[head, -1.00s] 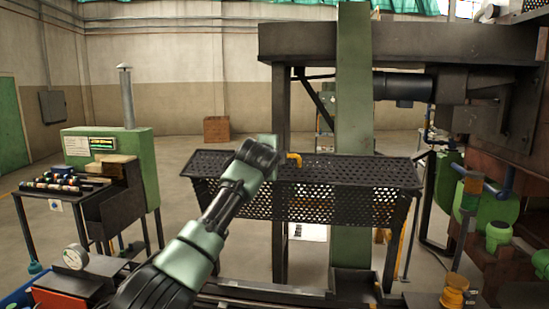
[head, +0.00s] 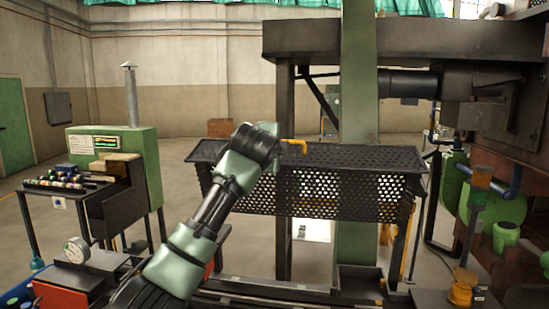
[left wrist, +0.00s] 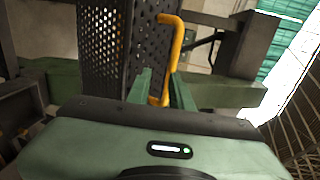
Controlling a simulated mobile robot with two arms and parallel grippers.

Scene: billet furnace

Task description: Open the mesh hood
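The mesh hood (head: 345,195) is a dark perforated box-shaped cover in the middle of the head view, with its mesh top level and its front face hanging down. A yellow handle (head: 297,146) stands at its top, left of the green post. In the left wrist view the dark mesh (left wrist: 103,45) and the yellow handle (left wrist: 169,55) are close. My left gripper (left wrist: 161,92) is open, with one finger on each side of the handle's lower stretch in that view. Contact with the handle cannot be told. In the head view my left wrist hides part of the hood's top. My right gripper is not in view.
A green upright post (head: 358,110) stands behind the hood, and a dark overhead beam (head: 310,38) runs above it. A bench with rods (head: 65,183) and a green cabinet (head: 145,150) stand at left. Green and brown machinery (head: 505,205) is at right.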

